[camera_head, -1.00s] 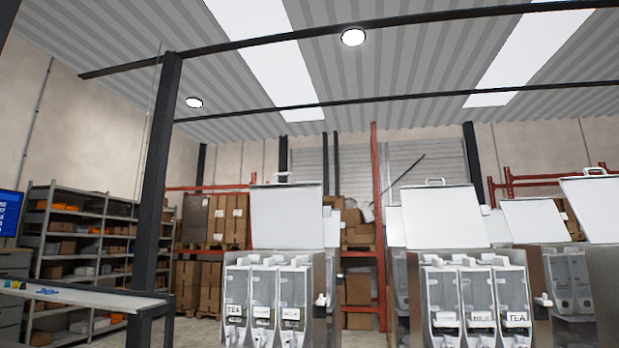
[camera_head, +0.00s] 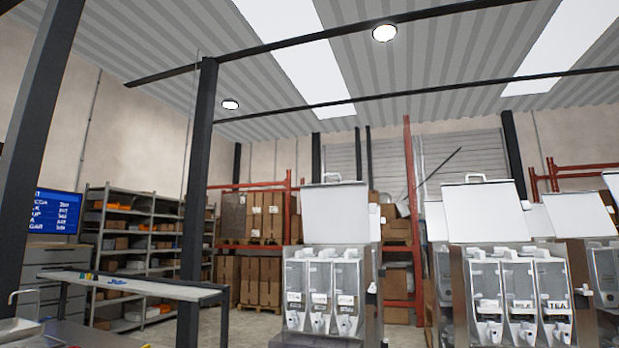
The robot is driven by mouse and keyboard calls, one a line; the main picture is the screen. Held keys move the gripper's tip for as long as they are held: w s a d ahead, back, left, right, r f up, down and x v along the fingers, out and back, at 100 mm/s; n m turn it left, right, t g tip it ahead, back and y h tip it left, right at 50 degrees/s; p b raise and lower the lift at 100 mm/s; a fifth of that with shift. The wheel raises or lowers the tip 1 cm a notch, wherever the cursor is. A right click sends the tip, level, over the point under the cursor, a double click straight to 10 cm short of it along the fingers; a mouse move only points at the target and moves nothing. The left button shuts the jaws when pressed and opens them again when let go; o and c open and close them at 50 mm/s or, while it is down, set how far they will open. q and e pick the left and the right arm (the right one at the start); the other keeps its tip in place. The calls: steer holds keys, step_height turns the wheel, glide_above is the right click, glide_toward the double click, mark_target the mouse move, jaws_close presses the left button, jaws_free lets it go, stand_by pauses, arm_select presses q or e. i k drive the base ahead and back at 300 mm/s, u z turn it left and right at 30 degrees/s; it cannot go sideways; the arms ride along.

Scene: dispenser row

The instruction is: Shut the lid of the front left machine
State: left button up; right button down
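The machine at the left of the row (camera_head: 372,290) is a metal dispenser with several clear canisters in its front. Its white lid (camera_head: 335,214) stands raised, with a small handle on its top edge. A second machine (camera_head: 455,300) stands to its right, also with a raised white lid (camera_head: 485,212) and labelled canisters, one reading TEA. Further machines at the right edge are partly cut off, their lids (camera_head: 577,214) also raised. Which one is the front left machine I cannot tell for certain. Neither of my grippers is in view.
A long light-topped table (camera_head: 150,287) stands at the left, near a dark post (camera_head: 198,190). A blue screen (camera_head: 55,212) and a sink with a tap (camera_head: 20,325) are at the left edge. Shelves with boxes (camera_head: 130,240) stand behind. Open floor shows between table and machines.

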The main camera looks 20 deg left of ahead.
mark_target(334, 213)
steer(key=i, duration=0.9)
